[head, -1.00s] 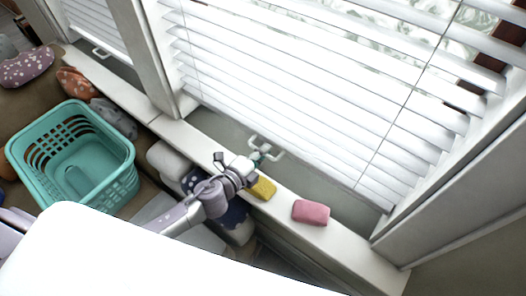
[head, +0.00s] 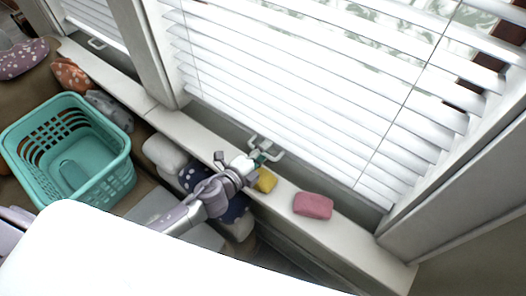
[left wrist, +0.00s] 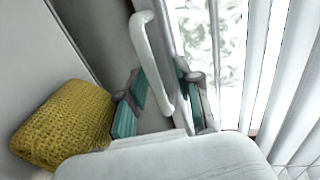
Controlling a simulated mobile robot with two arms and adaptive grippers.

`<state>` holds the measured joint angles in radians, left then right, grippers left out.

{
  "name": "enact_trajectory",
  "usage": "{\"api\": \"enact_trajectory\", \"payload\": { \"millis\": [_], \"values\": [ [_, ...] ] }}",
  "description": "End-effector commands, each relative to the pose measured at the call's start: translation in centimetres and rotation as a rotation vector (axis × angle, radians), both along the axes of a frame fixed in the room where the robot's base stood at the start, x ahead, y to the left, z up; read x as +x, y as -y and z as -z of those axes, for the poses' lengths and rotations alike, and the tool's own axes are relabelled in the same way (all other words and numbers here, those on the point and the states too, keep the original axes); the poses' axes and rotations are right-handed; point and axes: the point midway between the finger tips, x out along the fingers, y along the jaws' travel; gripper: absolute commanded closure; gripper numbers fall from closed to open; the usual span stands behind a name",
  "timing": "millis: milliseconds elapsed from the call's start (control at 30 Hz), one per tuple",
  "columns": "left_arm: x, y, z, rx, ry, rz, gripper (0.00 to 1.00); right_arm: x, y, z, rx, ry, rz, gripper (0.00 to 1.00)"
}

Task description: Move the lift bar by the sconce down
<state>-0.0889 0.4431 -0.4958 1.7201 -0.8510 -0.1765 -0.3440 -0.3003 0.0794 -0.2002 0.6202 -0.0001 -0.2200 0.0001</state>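A white lift bar (head: 267,147) is at the bottom of the large window, under the blinds. It also shows in the left wrist view (left wrist: 151,60) as a curved white handle. My left gripper (head: 259,159) is at this bar, above the sill. In the left wrist view its teal-padded fingers (left wrist: 160,88) stand apart, one on each side of the bar, with a gap visible on the left side. A second white lift bar (head: 97,43) is on the smaller window at the upper left. No sconce is in view. My right gripper is not in view.
A yellow sponge-like block (head: 266,181) lies on the sill (head: 345,235) beside my left gripper, and also shows in the left wrist view (left wrist: 66,124). A pink block (head: 313,205) lies farther right. White blinds (head: 300,90) hang close above. A teal basket (head: 120,165) and cushions (head: 165,153) are left.

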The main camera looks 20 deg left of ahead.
Motion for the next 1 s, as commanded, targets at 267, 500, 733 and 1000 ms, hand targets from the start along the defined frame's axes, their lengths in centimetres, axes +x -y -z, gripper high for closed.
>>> {"api": "enact_trajectory", "payload": {
  "millis": [267, 500, 733, 1000],
  "values": [
    [-0.7, -0.2, 0.3, 0.001, -0.007, 0.000, 0.63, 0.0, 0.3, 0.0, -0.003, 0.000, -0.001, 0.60],
    [-3.8, -1.3, -0.5, 0.001, -0.007, 0.000, 0.63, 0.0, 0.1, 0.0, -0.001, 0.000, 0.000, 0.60],
    [-6.6, -2.3, -1.3, 0.000, -0.003, 0.000, 0.63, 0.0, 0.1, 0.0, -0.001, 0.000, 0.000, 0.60],
    [-7.4, -2.7, -1.7, 0.001, 0.000, -0.001, 0.63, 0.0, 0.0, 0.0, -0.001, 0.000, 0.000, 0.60]
  ]
}}
